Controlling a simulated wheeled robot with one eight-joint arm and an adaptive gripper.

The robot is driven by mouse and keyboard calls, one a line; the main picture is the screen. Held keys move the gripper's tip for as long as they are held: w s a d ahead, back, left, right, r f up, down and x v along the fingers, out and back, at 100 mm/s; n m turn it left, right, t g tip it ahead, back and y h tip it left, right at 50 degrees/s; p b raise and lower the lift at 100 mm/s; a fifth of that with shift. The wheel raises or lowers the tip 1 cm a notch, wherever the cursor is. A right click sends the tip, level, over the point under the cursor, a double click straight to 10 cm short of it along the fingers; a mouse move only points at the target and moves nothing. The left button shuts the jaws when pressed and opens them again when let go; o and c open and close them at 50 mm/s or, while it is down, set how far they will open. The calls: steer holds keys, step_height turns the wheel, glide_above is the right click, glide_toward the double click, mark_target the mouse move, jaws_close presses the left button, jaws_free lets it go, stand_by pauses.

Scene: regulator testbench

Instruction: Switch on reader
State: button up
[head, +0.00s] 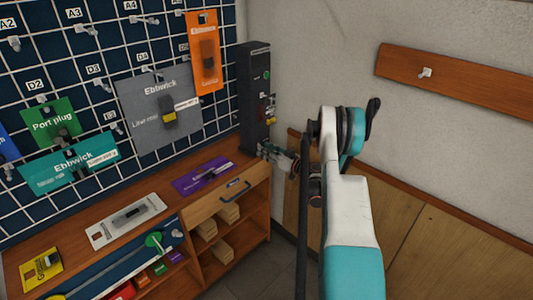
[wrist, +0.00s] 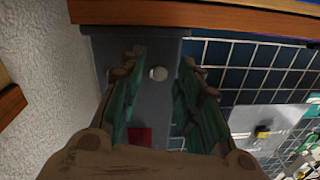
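A tall dark grey box (head: 254,85) stands upright at the right end of the wooden bench, beside the wall; I cannot read a label naming it the reader. A small green round spot shows on its upper face in the head view. In the wrist view the grey box (wrist: 105,52) fills the space ahead, with a pale round knob or button (wrist: 158,73) and a red square (wrist: 140,134) on its face. My gripper (wrist: 160,68) is open, its two green-padded fingers either side of the pale knob's position. Whether they touch anything is unclear. In the head view my gripper (head: 278,154) is by the box's lower part.
A wire grid (head: 110,85) with hanging packages stands left of the box. A purple package (head: 203,174) and a white-grey package (head: 126,220) lie on the bench. A wooden rail with a hook (head: 455,80) is on the right wall. Open floor (head: 283,258) lies beside the bench.

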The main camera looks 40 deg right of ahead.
steer(key=shift+c, duration=0.2)
jaws_close()
steer(key=shift+r, duration=0.1)
steer(key=shift+w+r+m+g+h+p, duration=0.15)
steer(key=shift+r+g+p, duration=0.55)
steer(key=shift+g+p, duration=0.7)
steer(key=shift+w+r+m+g+h+p, duration=0.1)
steer(key=shift+r+g+h+p, duration=0.15)
steer(key=shift+r+g+p, duration=1.05)
steer(key=shift+w+r+m+g+h+p, duration=0.15)
steer(key=shift+g+p, duration=0.7)
steer(key=shift+g, duration=1.15)
steer(key=shift+f, duration=0.1)
